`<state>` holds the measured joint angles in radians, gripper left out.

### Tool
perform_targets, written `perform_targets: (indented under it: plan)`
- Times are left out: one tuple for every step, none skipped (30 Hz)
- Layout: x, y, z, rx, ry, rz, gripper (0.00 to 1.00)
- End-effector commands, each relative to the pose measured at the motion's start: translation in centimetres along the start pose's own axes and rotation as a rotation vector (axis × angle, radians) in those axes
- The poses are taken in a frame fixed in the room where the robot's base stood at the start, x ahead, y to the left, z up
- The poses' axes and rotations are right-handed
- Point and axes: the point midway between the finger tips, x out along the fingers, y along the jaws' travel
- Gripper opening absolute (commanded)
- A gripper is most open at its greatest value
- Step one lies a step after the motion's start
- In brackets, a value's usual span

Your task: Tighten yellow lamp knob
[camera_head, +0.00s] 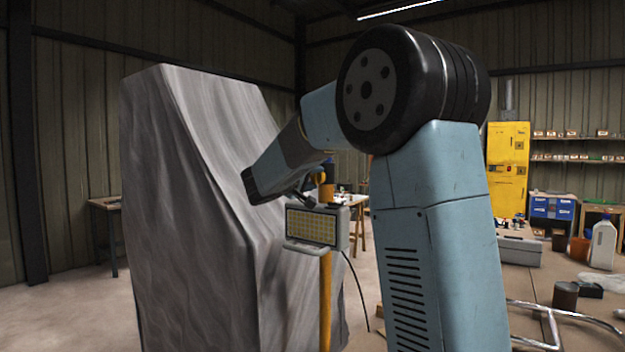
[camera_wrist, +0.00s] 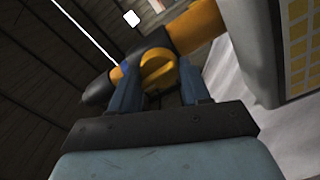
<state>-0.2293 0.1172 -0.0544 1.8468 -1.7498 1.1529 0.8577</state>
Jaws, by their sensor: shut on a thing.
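The work lamp (camera_head: 313,226) is a grey-framed panel with a yellow grid face, mounted on a yellow pole (camera_head: 326,300). Its panel edge also shows at the right of the wrist view (camera_wrist: 296,48). The yellow lamp knob (camera_wrist: 158,70) sits beside a dark clamp on the yellow pole in the wrist view. My gripper (camera_wrist: 155,88) has one finger on each side of the knob and is shut on it. In the head view my gripper (camera_head: 311,187) is above the lamp panel, small and partly hidden against the pole top.
A large grey draped shape (camera_head: 195,210) stands close to the left of the lamp and pole. A dark cable (camera_head: 356,285) hangs from the lamp to the floor. A yellow cabinet (camera_head: 507,168) and a cluttered bench stand farther right.

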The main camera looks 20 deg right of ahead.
Motion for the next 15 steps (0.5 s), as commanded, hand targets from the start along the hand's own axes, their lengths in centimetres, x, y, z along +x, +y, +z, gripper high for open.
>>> perform_targets:
  plan:
    - [-0.04, -0.3, 0.09, 0.018, -0.002, -0.004, 0.16]
    - [-0.04, -0.29, 0.1, 0.032, -0.002, -0.004, 0.16]
    - [-0.04, -0.29, 0.1, 0.047, -0.002, -0.004, 0.16]
    - [-0.04, -0.3, 0.1, 0.058, -0.002, -0.004, 0.16]
    - [-0.04, -0.3, 0.1, 0.067, -0.002, -0.004, 0.15]
    - [-0.04, -0.29, 0.1, 0.077, -0.002, -0.004, 0.16]
    - [-0.04, -0.29, 0.09, 0.085, -0.002, -0.004, 0.16]
    - [-0.04, -0.29, 0.09, 0.091, -0.002, -0.004, 0.15]
    - [-0.04, -0.29, 0.08, 0.097, -0.002, -0.005, 0.16]
    - [-0.04, -0.29, 0.08, 0.101, -0.002, -0.005, 0.15]
    - [-0.05, -0.29, 0.08, 0.104, -0.002, -0.005, 0.15]
    - [-0.05, -0.29, 0.07, 0.108, -0.001, -0.005, 0.15]
    - [-0.05, -0.28, 0.06, 0.11, -0.001, -0.005, 0.15]
    - [-0.06, -0.28, 0.06, 0.112, -0.001, -0.005, 0.15]
    - [-0.06, -0.28, 0.05, 0.113, -0.001, -0.005, 0.15]
